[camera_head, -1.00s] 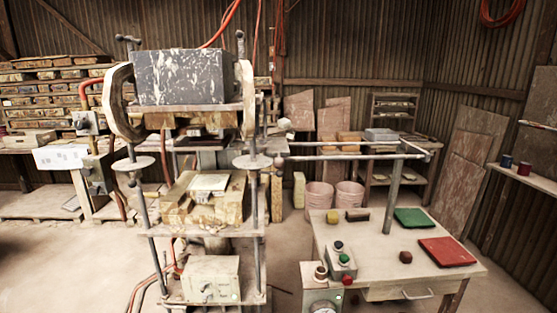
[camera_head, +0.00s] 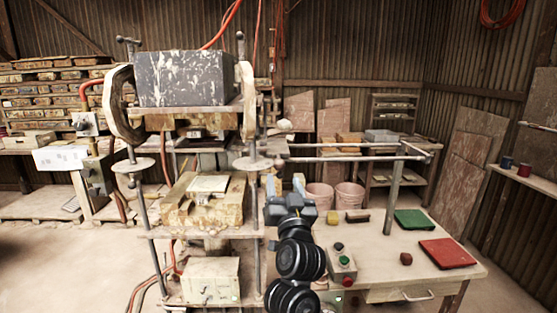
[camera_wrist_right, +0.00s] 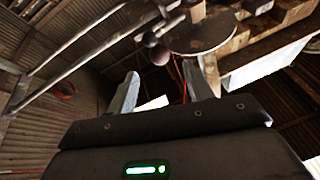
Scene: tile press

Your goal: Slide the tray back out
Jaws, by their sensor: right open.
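The press (camera_head: 185,80) stands left of centre, with a dark, paint-spotted block on top. Two rails (camera_head: 350,157) run from it to a post on the right. A pale ball knob (camera_head: 284,126) sits at the press's right side, near the rails' left end. I cannot clearly make out the tray itself among the press parts. My right gripper (camera_head: 285,187) is open and empty, below the knob and apart from it, fingers pointing up. In the right wrist view, ball knobs (camera_wrist_right: 148,40) show beyond the open fingers (camera_wrist_right: 165,88). My left gripper is out of view.
A round plate (camera_head: 252,163) on the press column is close to my right gripper. The worktable (camera_head: 450,285) to the right holds a green pad (camera_head: 414,219), a red pad (camera_head: 447,252) and a button box (camera_head: 341,263). Pink buckets (camera_head: 349,195) stand behind.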

